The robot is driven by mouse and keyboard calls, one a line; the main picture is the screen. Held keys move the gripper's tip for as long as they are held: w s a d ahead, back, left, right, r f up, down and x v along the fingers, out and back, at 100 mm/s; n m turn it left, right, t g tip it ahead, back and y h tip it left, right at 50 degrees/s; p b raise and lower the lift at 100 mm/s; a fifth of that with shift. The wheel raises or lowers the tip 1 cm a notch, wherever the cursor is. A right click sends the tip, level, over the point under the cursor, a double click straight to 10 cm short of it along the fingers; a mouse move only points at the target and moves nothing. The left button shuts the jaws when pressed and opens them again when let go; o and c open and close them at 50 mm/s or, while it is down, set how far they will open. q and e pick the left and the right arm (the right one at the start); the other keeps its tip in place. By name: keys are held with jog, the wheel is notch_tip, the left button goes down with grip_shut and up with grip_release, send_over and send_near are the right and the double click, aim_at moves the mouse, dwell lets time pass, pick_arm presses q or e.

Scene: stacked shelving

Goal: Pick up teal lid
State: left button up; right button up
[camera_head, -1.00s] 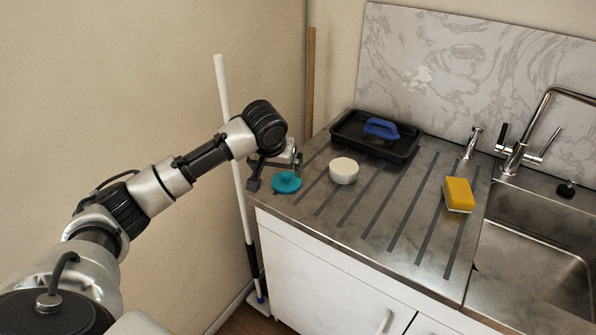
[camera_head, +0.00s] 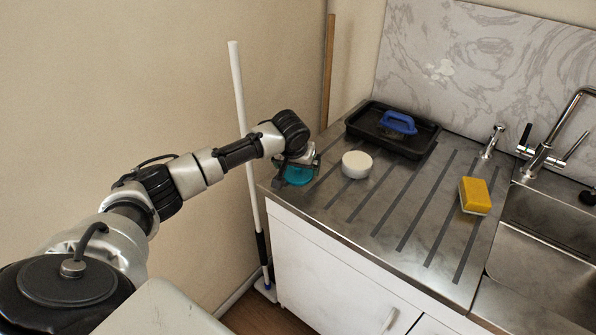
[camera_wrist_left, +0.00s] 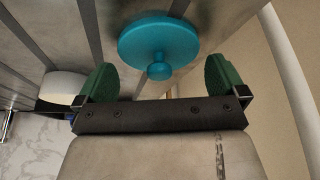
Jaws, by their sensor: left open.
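The teal lid (camera_head: 298,175) is a round disc with a small knob, lying on the left end of the metal counter. In the left wrist view the lid (camera_wrist_left: 158,38) is just beyond the fingertips, its knob pointing toward the gripper and lined up between the fingers. My left gripper (camera_head: 297,170) is at the lid in the head view and partly covers it. In the wrist view the left gripper (camera_wrist_left: 160,80) has its two green finger pads spread apart, with nothing between them. My right gripper is not in view.
A white round container (camera_head: 356,165) stands right of the lid. A black tray (camera_head: 425,146) with a blue-handled brush (camera_head: 398,123) is behind it. A yellow sponge (camera_head: 475,196) lies near the sink (camera_head: 545,235). A white pole (camera_head: 241,110) stands left of the counter.

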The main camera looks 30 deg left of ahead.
pick_arm(q)
jog(key=shift+w+a+f, duration=0.1)
jog(key=shift+w+f, duration=0.1)
jog(key=shift+f, duration=0.4)
jog(key=c, duration=0.7)
jog(key=shift+o, duration=0.2)
jog(key=shift+r, duration=0.1)
